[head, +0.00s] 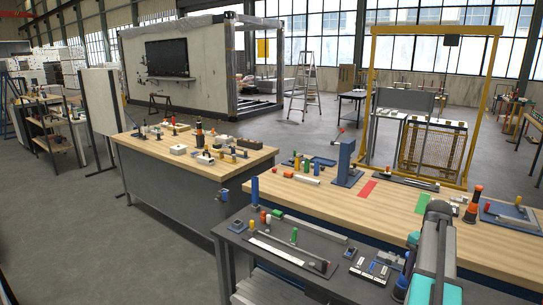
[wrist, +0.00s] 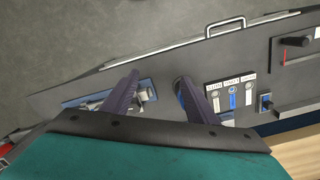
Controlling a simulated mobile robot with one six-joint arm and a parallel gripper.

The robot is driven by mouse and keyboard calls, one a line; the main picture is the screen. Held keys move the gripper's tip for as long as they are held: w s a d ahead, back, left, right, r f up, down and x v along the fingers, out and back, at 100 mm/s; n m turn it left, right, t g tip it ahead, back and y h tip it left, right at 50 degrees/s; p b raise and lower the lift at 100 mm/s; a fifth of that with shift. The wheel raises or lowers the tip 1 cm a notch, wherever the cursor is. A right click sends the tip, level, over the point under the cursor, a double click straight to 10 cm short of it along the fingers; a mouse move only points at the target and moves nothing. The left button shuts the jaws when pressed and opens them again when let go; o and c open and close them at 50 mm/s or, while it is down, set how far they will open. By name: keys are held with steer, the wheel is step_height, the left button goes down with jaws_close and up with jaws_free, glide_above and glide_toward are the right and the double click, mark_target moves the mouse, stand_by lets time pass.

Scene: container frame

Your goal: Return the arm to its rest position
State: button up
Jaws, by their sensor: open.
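My gripper (wrist: 158,82) is open in the wrist view, its two dark fingers apart. I see nothing held between them. It is over a dark grey worktop (wrist: 185,62). A small metal part on a blue fixture (wrist: 74,102) lies partly hidden behind the left finger. A labelled panel with three controls (wrist: 232,97) is just right of the right finger. In the head view my arm stretches along the lower right, over the grey bench (head: 318,283); the fingers are not clear there.
A wooden-topped bench (head: 310,198) with a blue post (head: 347,163) stands behind the grey one. A second workbench (head: 150,152) with small parts is further left. A yellow frame (head: 372,95) stands behind. A metal handle (wrist: 226,24) lines the worktop edge. Open floor lies at left.

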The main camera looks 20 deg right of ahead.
steer(key=w+a+f+n+g+y+b, duration=0.1)
steer(key=w+a+f+n+g+b, duration=0.15)
steer(key=a+f, duration=1.35)
steer(key=w+a+f+n+g+b, duration=0.1)
steer(key=a+f+n+g+b, duration=0.2)
steer(key=a+f, duration=1.25)
steer(key=s+a+f+n+h+b, duration=0.1)
steer(key=s+a+f+n+b, duration=0.5)
steer(key=s+a+f, duration=1.3)
step_height(320, 180, down, 4)
steer(key=s+n, duration=0.2)
steer(key=n, duration=0.2)
steer(key=shift+s+a, duration=0.2)
steer(key=shift+a, duration=0.1)
steer(key=shift+n, duration=0.25)
